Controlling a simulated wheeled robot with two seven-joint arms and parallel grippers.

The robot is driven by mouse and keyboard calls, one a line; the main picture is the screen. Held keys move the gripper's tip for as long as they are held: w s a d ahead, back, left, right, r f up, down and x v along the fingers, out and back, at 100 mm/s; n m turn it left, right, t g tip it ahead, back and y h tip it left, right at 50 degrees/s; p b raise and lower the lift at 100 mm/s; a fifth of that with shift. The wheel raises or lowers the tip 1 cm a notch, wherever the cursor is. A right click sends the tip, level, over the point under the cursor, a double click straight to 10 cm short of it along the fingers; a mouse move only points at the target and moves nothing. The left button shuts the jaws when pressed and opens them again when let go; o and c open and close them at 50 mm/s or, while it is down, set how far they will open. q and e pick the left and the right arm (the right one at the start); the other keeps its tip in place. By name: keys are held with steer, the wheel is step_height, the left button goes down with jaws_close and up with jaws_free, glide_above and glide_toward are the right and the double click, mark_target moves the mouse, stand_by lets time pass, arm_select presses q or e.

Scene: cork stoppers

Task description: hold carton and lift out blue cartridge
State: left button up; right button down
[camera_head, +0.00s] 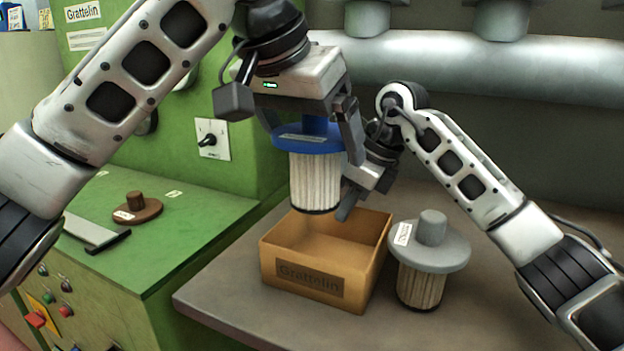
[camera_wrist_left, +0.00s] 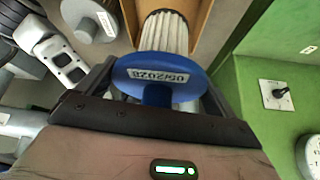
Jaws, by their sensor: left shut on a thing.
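The blue cartridge (camera_head: 316,180) has a blue disc cap with a white label and a pale pleated body. My left gripper (camera_head: 318,122) is shut on its knob and holds it upright over the open carton (camera_head: 325,281). Its lower end shows at about the height of the carton's back rim. The cap (camera_wrist_left: 160,72) also shows between the fingers in the left wrist view, with the carton wall (camera_wrist_left: 201,22) beyond. My right gripper (camera_head: 350,203) is at the carton's back wall, right of the cartridge. Its fingers are partly hidden, so its grip on the wall is unclear.
A grey-capped cartridge (camera_head: 430,258) stands on the table (camera_head: 222,300) just right of the carton. A green machine (camera_head: 180,235) with a brown knobbed disc (camera_head: 137,208) on its top is at the left. Large grey pipes (camera_head: 470,72) run behind.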

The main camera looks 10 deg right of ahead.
arm_select(q)
steer(key=shift+r, duration=1.25)
arm_select(e)
steer(key=c, duration=1.6)
jaws_free()
steer(key=shift+o, duration=0.2)
